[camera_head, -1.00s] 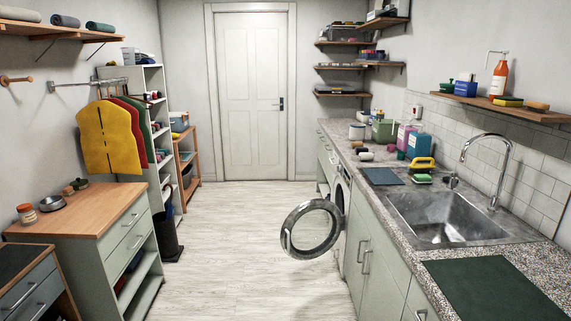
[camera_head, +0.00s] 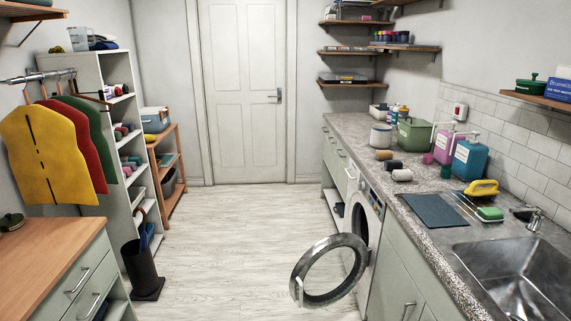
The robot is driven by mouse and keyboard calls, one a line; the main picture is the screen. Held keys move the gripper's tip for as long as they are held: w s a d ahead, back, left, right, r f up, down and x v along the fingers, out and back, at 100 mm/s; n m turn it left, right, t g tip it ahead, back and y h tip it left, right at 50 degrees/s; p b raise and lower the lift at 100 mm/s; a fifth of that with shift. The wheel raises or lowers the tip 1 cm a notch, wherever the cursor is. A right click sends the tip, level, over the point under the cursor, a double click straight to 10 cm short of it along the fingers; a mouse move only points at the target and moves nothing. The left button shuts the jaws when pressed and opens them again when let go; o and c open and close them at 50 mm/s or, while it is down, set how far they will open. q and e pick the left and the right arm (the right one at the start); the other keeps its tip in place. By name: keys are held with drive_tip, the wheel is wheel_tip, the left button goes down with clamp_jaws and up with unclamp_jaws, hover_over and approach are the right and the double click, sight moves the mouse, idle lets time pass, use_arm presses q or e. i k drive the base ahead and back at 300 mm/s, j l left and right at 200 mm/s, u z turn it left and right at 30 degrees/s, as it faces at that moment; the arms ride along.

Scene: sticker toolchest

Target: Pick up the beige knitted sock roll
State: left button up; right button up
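A beige roll (camera_head: 384,155), which looks like the beige knitted sock roll, lies on the right-hand counter beyond the sink. It is the farthest of a short row, with a dark roll (camera_head: 392,165) and a pale grey-white roll (camera_head: 402,175) just nearer. Its knit texture is too small to make out. Neither of my grippers shows in the head view.
The speckled counter (camera_head: 350,125) also holds a white canister (camera_head: 381,136), a green container (camera_head: 415,136), soap bottles and a dark mat (camera_head: 432,210). The washing machine's round door (camera_head: 330,270) hangs open into the aisle. The floor (camera_head: 230,240) left of it is clear.

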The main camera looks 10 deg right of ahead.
sight(381, 155)
drive_tip(key=i+j+u, duration=0.1)
drive_tip(key=i+u, duration=0.15)
drive_tip(key=i, duration=0.85)
drive_tip(key=i+l+u, duration=0.1)
drive_tip(key=i+u, duration=0.2)
drive_tip(key=i, duration=0.85)
drive_tip(key=i+l+z, duration=0.2)
drive_tip(key=i+z, duration=0.65)
drive_tip(key=i+j+z, duration=0.15)
drive_tip(key=i+z, duration=0.3)
drive_tip(key=i+j+z, duration=0.4)
drive_tip(key=i, duration=0.15)
drive_tip(key=i+l+z, duration=0.15)
drive_tip(key=i+z, duration=0.3)
drive_tip(key=i+j+z, duration=0.1)
drive_tip(key=i+z, duration=0.35)
drive_tip(key=i, duration=0.25)
